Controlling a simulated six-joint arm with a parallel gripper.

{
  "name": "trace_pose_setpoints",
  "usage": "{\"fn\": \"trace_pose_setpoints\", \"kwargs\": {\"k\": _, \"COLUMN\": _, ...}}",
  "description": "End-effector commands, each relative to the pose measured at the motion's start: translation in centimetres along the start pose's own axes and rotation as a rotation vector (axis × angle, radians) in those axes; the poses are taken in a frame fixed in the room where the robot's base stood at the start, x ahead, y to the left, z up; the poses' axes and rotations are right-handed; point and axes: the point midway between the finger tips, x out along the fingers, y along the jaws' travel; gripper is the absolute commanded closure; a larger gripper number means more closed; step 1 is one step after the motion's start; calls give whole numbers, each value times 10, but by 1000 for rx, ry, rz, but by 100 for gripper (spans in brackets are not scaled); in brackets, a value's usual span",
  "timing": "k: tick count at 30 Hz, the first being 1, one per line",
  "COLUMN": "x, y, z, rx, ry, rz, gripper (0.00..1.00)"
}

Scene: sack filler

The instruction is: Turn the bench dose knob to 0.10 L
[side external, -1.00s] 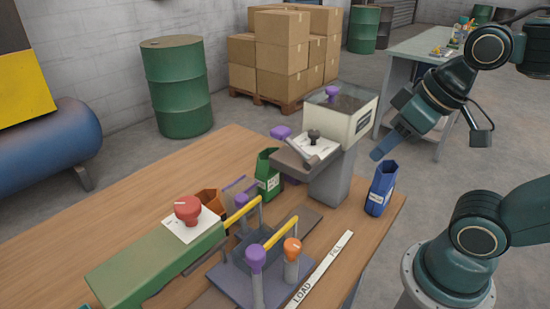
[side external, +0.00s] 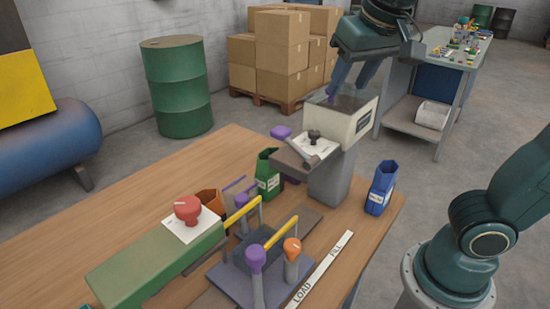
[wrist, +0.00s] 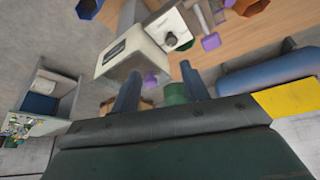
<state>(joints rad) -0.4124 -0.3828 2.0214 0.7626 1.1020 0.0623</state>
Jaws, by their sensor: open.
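A black knob (side external: 314,136) stands on a white dial plate on the hopper machine (side external: 352,121); it also shows in the wrist view (wrist: 169,38). A red knob (side external: 187,208) with a pale pointer mark sits on another white plate on the green bench unit (side external: 155,265). The frames do not make clear which is the bench dose knob, and scale markings are too small to read. My gripper (side external: 350,86) is open and empty above the hopper's top, clear of both knobs. In the wrist view, a purple knob (wrist: 150,81) appears between its fingers (wrist: 159,75).
Purple (side external: 256,258) and orange (side external: 292,247) knobs on posts and yellow handles (side external: 241,209) crowd the bench. Green (side external: 268,176) and blue (side external: 381,188) bins stand near the machine. Boxes (side external: 282,50) and a green drum (side external: 177,85) stand behind. The bench's back left is clear.

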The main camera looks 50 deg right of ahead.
Motion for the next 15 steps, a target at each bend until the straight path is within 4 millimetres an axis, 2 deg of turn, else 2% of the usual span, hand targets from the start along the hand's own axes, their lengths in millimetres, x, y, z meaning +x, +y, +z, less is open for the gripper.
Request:
{"fn": "trace_pose_setpoints", "kwargs": {"k": 1, "x": -3, "y": -8, "z": -3, "rx": 21, "ry": -8, "rz": 6, "gripper": 55}}
{"fn": "trace_pose_setpoints", "kwargs": {"k": 6, "x": -12, "y": -23, "z": -9, "rx": 90, "ry": -24, "rz": 22, "gripper": 55}}
{"fn": "trace_pose_setpoints", "kwargs": {"k": 15, "x": -15, "y": -28, "z": -10, "rx": 118, "ry": -31, "rz": 27, "gripper": 55}}
